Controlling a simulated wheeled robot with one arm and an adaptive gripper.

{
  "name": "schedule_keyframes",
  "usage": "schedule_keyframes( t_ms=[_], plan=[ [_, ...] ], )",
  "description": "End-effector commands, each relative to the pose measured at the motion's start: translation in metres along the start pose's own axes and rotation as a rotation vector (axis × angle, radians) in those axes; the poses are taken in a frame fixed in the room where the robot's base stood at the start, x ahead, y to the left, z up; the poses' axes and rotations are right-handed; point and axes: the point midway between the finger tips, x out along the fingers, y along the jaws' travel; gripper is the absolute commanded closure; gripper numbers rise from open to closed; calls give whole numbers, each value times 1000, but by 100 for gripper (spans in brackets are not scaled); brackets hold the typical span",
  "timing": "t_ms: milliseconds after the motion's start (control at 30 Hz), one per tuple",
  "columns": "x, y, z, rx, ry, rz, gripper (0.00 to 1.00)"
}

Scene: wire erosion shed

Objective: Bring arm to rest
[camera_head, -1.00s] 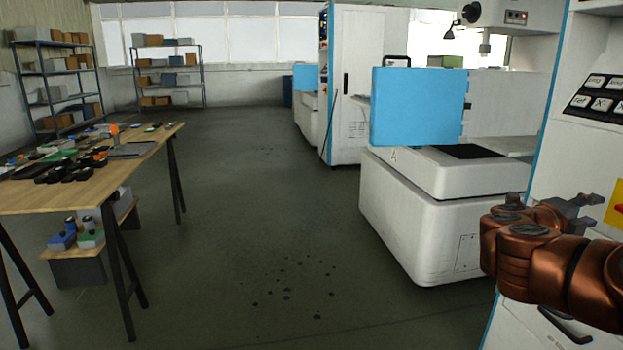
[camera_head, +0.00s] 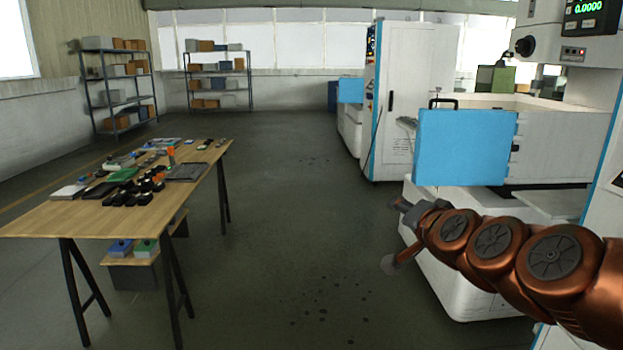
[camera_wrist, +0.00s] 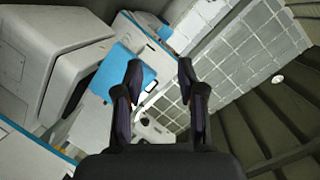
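My arm, copper-coloured, reaches in from the right edge in the head view, in front of the white machine. My gripper (camera_head: 401,205) is at its left end, small and partly turned away there. In the wrist view my gripper (camera_wrist: 160,75) shows two dark fingers standing apart with nothing between them. It is open and empty, and touches nothing that I can see. The wrist view is tilted and shows the machines and the window wall beyond the fingers.
A wooden trestle table (camera_head: 60,217) with several small parts stands at left. A white machine (camera_head: 450,262) with a blue door (camera_head: 465,148) is close behind my arm at right. Shelves (camera_head: 220,82) stand at the back. The floor (camera_head: 290,220) between table and machines is clear.

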Motion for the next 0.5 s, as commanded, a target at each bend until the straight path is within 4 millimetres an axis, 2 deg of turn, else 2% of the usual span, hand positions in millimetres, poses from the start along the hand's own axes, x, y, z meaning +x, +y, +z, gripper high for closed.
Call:
schedule_keyframes(
  t_ms=[33,200,367,500],
  plan=[
    [-10,-11,12,-46,-71,14,61],
    [-45,-12,74,-203,-331,85,61],
    [-93,5,118,-334,-566,183,61],
    [-146,27,142,-433,-765,291,61]
  ],
)
